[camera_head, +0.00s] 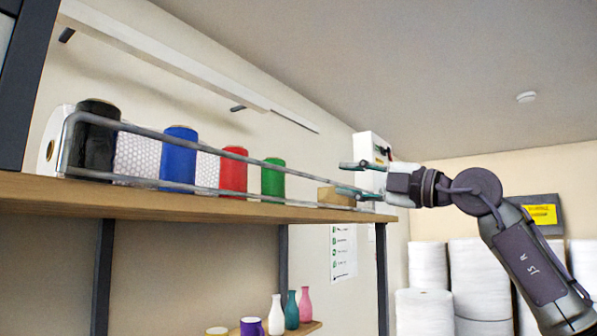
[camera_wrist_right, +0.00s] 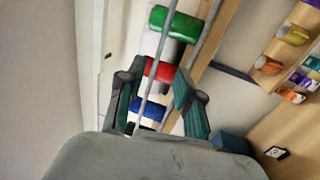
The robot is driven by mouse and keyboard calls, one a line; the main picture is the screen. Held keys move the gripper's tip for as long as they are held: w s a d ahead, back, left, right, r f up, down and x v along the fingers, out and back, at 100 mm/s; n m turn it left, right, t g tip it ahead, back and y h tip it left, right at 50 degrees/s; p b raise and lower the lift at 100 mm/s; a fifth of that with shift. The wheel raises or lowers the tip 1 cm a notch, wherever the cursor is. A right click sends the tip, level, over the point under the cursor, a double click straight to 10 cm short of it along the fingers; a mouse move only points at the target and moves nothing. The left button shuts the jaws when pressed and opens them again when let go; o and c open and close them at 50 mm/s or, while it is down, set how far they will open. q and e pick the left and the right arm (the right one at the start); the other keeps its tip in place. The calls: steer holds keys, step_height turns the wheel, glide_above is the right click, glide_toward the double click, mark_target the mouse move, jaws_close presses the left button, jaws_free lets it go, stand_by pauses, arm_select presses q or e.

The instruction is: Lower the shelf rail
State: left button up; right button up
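The shelf rail (camera_head: 140,131) is a grey metal bar frame along the front of a wooden shelf (camera_head: 60,192). It stands raised, with its upper bar in front of several rolls. My right gripper (camera_head: 358,180) is at the rail's right end, with one finger above the other and a gap between them. In the right wrist view the rail (camera_wrist_right: 152,85) runs between the two spread fingers of my right gripper (camera_wrist_right: 157,98); contact with either finger cannot be made out. My left gripper is not in view.
Black (camera_head: 92,140), blue (camera_head: 178,158), red (camera_head: 233,174) and green (camera_head: 273,180) rolls stand behind the rail, with bubble-wrap rolls. A lower shelf (camera_head: 300,329) holds vases and mugs. A white wall box (camera_head: 368,148) is behind my right gripper. White rolls (camera_head: 480,275) stand at right.

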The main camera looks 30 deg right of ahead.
mark_target(304, 175)
steer(key=p+x, duration=0.4)
steer(key=x, duration=0.6)
steer(key=shift+w+a, duration=0.15)
steer(key=shift+w+a+r+p, duration=0.1)
steer(key=shift+w+p, duration=0.2)
steer(key=shift+p, duration=0.05)
steer(key=shift+w, duration=0.1)
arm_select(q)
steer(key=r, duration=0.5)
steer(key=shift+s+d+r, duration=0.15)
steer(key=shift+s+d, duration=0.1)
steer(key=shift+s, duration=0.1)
arm_select(e)
jaws_close()
